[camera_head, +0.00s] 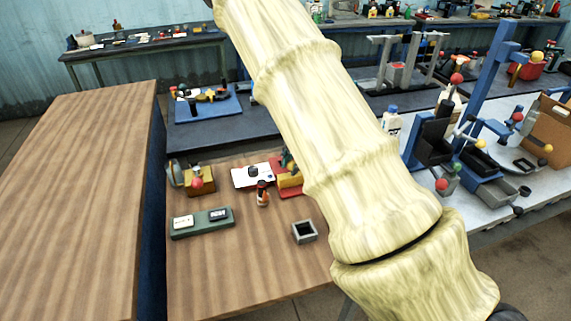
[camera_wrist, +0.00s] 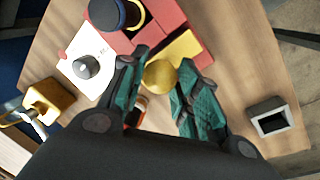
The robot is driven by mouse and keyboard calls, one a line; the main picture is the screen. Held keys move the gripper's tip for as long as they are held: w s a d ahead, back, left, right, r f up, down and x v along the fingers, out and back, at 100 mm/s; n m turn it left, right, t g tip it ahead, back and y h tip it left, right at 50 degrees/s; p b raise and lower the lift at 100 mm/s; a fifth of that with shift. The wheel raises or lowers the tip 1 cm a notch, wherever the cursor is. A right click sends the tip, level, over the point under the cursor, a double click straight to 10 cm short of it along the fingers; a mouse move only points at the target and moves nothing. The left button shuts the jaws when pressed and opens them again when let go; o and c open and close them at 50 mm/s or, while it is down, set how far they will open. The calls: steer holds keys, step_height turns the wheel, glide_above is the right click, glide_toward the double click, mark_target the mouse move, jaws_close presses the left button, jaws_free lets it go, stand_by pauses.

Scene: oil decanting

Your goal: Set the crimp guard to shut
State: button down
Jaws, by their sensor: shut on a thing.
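A red and yellow fixture (camera_head: 289,180) stands on the wooden bench, partly hidden by my arm in the head view. In the wrist view its red base (camera_wrist: 186,17), yellow block (camera_wrist: 182,48) and a dark blue round part with a yellow rim (camera_wrist: 106,14) show. I cannot tell for sure which part is the crimp guard. My gripper (camera_wrist: 164,72) has its two green-padded fingers around a yellow ball knob (camera_wrist: 159,76), shut on it. Its stem and mount are hidden. In the head view my arm hides the gripper.
A small orange-labelled bottle (camera_head: 262,193) stands close to the fixture. Around it are a white card (camera_head: 246,177), a brass box with a red ball (camera_head: 200,180), a green tray (camera_head: 203,223) and a grey square cup (camera_head: 304,232). The bench's front is clear.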

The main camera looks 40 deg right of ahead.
steer(key=shift+w+r, duration=0.15)
steer(key=shift+w, duration=0.05)
steer(key=c, duration=1.3)
jaws_free()
steer(key=shift+o, duration=1.3)
steer(key=shift+w, duration=0.1)
step_height(320, 180, up, 12)
steer(key=s, duration=0.2)
steer(key=shift+s+d+f, duration=0.15)
steer(key=shift+d+f, duration=0.05)
steer(key=shift+d, duration=0.15)
